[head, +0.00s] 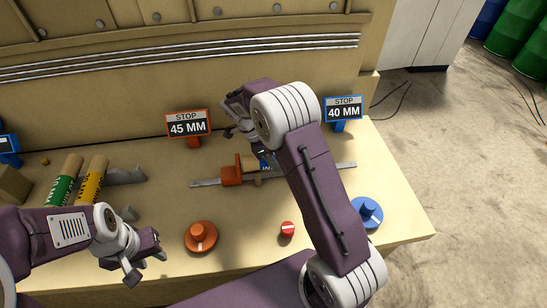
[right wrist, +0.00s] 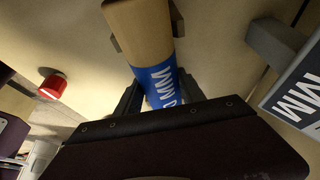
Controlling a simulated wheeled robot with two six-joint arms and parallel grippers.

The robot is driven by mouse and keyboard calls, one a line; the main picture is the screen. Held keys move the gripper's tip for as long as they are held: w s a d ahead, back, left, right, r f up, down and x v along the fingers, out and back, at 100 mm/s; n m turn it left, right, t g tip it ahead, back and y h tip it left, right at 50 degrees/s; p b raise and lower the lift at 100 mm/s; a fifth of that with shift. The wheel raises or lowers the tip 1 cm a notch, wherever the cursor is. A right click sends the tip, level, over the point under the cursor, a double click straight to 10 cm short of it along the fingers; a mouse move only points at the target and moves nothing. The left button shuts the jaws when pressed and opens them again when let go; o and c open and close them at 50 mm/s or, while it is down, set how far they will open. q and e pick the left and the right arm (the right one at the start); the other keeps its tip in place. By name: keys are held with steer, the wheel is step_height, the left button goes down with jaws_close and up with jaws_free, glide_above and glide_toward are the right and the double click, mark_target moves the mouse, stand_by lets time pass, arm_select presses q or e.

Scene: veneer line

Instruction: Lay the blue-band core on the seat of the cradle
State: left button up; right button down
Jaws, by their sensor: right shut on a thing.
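The blue-band core (right wrist: 140,25) is a tan tube with a blue lettered band. My right gripper (right wrist: 158,92) is shut on it around the band. In the head view the core (head: 249,163) shows beside an orange block (head: 231,175), over a grey rail that looks like the cradle (head: 205,183). My right arm hides part of the core and rail there. I cannot tell whether the core touches the seat. My left gripper (head: 143,259) is open and empty above the table's front left.
A green-band core (head: 63,180) and a yellow-band core (head: 92,180) lie at the left. The 45 MM sign (head: 188,124) and 40 MM sign (head: 343,109) stand behind. An orange knob (head: 200,236), red button (head: 288,229) and blue knob (head: 367,212) sit in front.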

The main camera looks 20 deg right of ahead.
steer(key=shift+w+f, duration=0.1)
steer(key=shift+f+b, duration=0.25)
steer(key=shift+b, duration=0.1)
steer(key=c, duration=0.7)
jaws_free()
